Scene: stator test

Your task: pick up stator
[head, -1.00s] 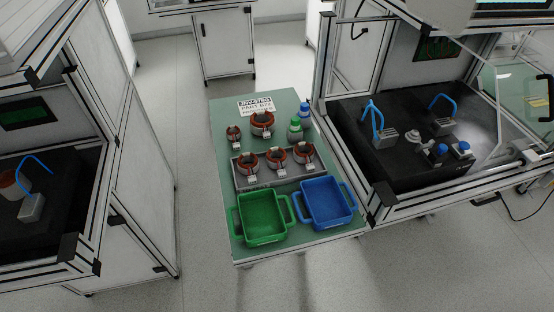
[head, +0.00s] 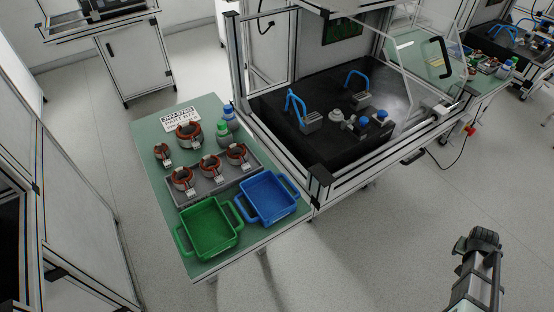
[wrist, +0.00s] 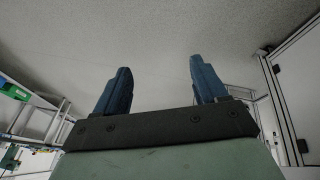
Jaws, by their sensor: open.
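Several stators with copper-red windings are on the green table (head: 150,165) in the head view. A larger stator (head: 188,134) and a smaller stator (head: 162,154) stand toward the back. Three more, a left stator (head: 183,179), a middle stator (head: 211,167) and a right stator (head: 237,154), sit in a row on a grey tray (head: 215,186). My gripper (wrist: 158,85) is open and empty in the wrist view, its two dark blue fingers wide apart. My arm shows at the lower right of the head view, well away from the table. No stator shows in the wrist view.
A green bin (head: 209,228) and a blue bin (head: 266,197) stand at the table's front. Green-capped (head: 223,135) and blue-capped (head: 230,117) bottles stand near the back right. A framed workstation (head: 330,125) with a black bed adjoins the table's right side. Floor before it is clear.

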